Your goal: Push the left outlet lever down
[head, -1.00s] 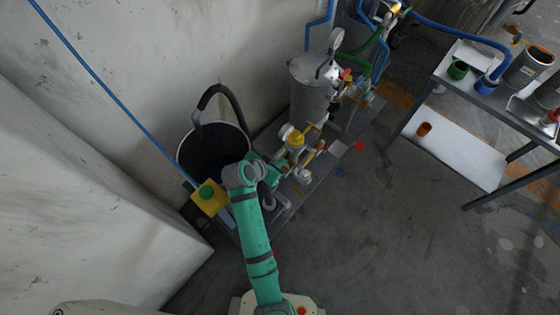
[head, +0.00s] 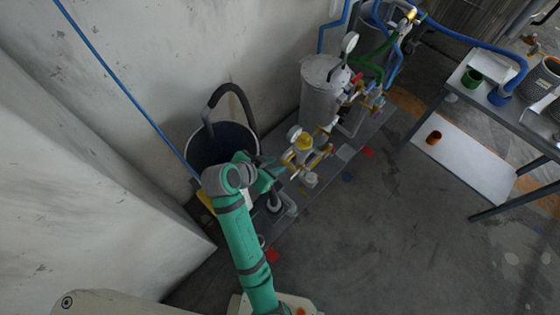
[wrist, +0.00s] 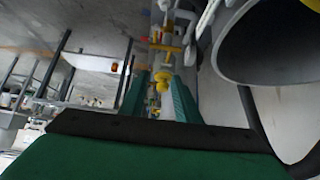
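A valve assembly with yellow and brass-coloured parts (head: 305,150) stands on the low grey platform, in front of a grey metal tank (head: 322,88). In the wrist view, yellow valve parts (wrist: 161,82) show ahead, in the gap between my fingers. I cannot tell for sure which part is the left outlet lever. My gripper (head: 272,174) is just left of the valve assembly in the head view and appears apart from it. In the wrist view its two green fingers (wrist: 158,98) are spread with nothing between them.
A dark bucket (head: 218,135) with a thick black hose stands left of the valves, against the wall; its wide rim also shows in the wrist view (wrist: 232,40). A table (head: 500,112) with cans stands at the right.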

